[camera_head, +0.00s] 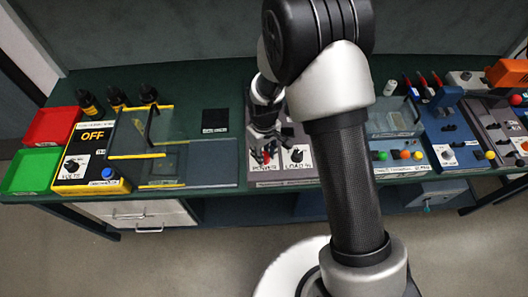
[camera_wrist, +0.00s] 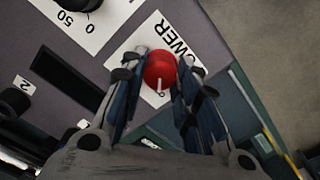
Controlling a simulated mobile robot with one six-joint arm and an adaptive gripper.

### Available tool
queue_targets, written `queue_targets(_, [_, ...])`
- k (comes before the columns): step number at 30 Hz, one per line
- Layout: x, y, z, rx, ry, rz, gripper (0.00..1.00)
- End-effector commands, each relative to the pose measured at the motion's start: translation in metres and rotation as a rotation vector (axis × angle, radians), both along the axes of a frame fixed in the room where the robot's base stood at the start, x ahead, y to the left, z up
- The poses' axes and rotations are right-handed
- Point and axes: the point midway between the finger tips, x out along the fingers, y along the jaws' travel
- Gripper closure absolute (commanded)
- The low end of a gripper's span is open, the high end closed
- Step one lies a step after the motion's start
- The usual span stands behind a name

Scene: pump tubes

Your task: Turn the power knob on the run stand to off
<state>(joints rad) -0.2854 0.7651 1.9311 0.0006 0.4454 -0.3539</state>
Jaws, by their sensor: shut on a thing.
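The knob is largely hidden there by the fingers.
A black knob (camera_wrist: 77,3) on a numbered plate is beside the power knob; it shows as the LOAD knob (camera_head: 296,155) in the head view. Red (camera_head: 52,127) and green (camera_head: 33,170) trays lie far left. A blue panel (camera_head: 450,135) stands right of my arm.

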Motion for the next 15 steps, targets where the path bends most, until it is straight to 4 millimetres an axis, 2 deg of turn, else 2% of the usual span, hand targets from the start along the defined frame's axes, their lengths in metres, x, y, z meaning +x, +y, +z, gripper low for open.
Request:
queue_targets(6, [0.0004,0.0001,0.0002,0.0,-0.001,0.002,0.95])
queue_targets(7, [0.0004,0.0001,0.0002,0.0,-0.001,0.002,0.7])
queue_targets(15, [0.0002,0.0,0.0002,-0.001,-0.001,0.001,0.52])
